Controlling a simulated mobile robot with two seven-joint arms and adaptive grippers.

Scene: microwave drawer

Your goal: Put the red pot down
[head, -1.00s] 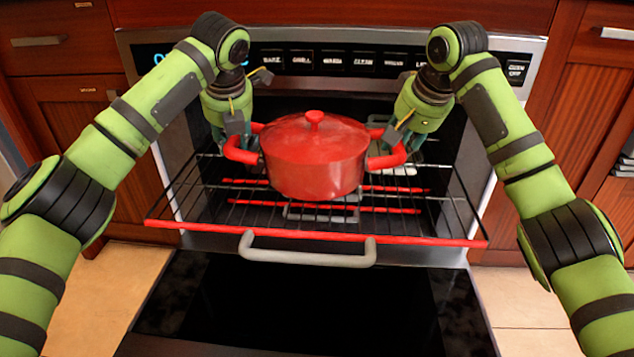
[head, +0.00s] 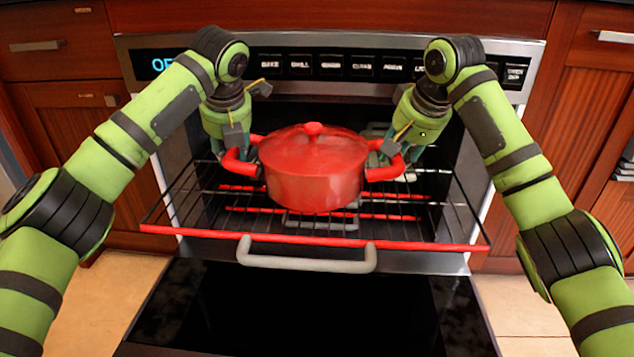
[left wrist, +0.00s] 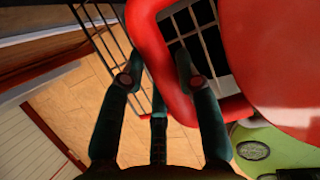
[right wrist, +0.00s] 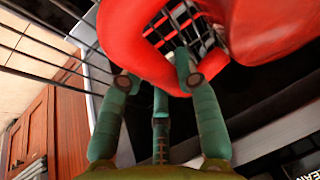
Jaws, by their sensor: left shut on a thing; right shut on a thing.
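The red pot (head: 312,178), with its lid on, is upright over the pulled-out oven rack (head: 205,212). I cannot tell whether its base touches the wires. My left gripper (head: 238,158) is shut on the pot's left loop handle, which shows red in the left wrist view (left wrist: 150,40). My right gripper (head: 393,155) is shut on the right loop handle, also seen in the right wrist view (right wrist: 120,35). The fingertips are partly hidden behind the handles in the head view.
The oven door (head: 310,305) is folded down in front, with a grey handle (head: 306,264). The rack has a red front bar (head: 420,245). The control panel (head: 345,65) is above the opening. Wooden cabinets (head: 575,130) flank the oven, and floor shows on both sides.

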